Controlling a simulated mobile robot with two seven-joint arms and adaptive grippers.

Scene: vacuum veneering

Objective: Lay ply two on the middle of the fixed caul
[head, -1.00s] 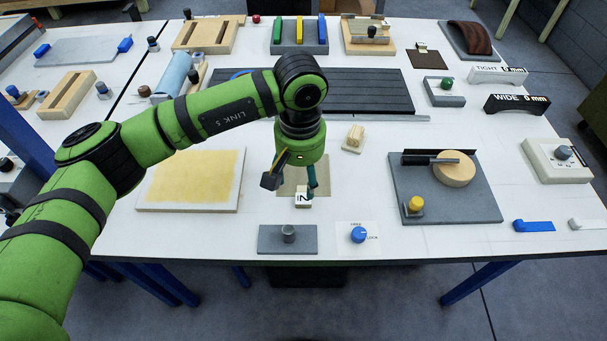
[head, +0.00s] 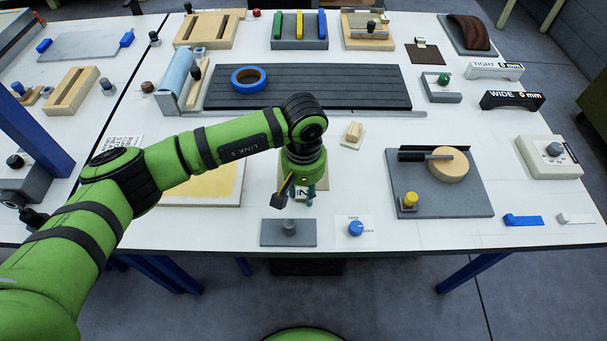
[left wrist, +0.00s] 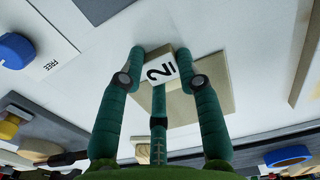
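A beige sheet, ply two (head: 321,184), lies on the white table in the head view, under a small white block marked 2 (head: 303,194). In the left wrist view the block (left wrist: 162,70) stands between the fingers, and part of the sheet (left wrist: 213,98) shows behind. My left gripper (head: 297,198) is down at the block, its fingers (left wrist: 161,62) on both sides and close to it. I cannot tell if they press on it. A pale board with a yellow face (head: 205,186) lies left, partly behind my arm. I cannot tell which thing is the fixed caul. My right gripper is not in view.
A grey plate with a knob (head: 270,238) and a blue dial (head: 356,228) stand in front of the gripper. A dark slatted bed (head: 350,85) with blue tape (head: 249,78) lies behind. A grey fixture (head: 455,200) with a round wooden piece stands right.

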